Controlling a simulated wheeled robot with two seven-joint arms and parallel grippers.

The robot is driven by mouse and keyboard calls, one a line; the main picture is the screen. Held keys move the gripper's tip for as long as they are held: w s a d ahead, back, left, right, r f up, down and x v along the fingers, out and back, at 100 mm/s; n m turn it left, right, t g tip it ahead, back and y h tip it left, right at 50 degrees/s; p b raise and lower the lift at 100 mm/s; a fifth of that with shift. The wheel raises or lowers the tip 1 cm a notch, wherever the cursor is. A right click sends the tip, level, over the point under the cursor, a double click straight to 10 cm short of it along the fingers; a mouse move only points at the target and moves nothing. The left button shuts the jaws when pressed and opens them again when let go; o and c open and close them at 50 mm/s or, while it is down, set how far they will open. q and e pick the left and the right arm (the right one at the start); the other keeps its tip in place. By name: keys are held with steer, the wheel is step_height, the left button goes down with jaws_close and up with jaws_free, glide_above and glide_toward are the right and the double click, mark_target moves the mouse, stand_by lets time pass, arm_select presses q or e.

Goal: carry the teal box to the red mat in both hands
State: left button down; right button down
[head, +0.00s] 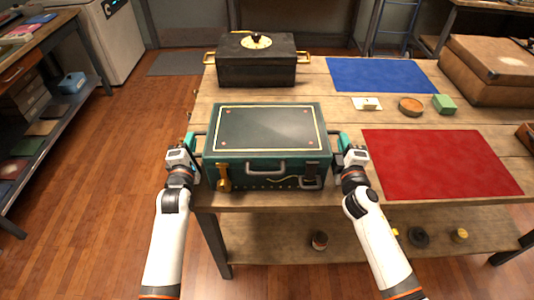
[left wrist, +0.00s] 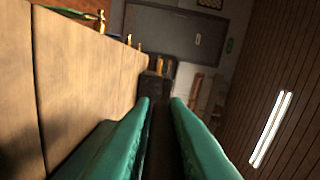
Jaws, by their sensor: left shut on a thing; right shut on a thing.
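The teal box (head: 265,145) is a dark teal case with a gold-lined lid, a front handle and latches. It sits at the near left edge of the wooden table, or just above it; I cannot tell which. My left gripper (head: 196,146) is shut on its left side handle, and my right gripper (head: 340,146) is shut on its right side handle. In the left wrist view, the teal fingers of my left gripper (left wrist: 160,110) close around a dark bar. The red mat (head: 440,163) lies flat and empty on the table to the right of the box.
A black chest (head: 256,68) with gold handles stands behind the box. A blue mat (head: 380,75), a small white tray (head: 367,103), a round brown dish (head: 411,106), a green block (head: 444,103) and a brown case (head: 490,75) occupy the back right.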

steer(key=shift+f, duration=0.1)
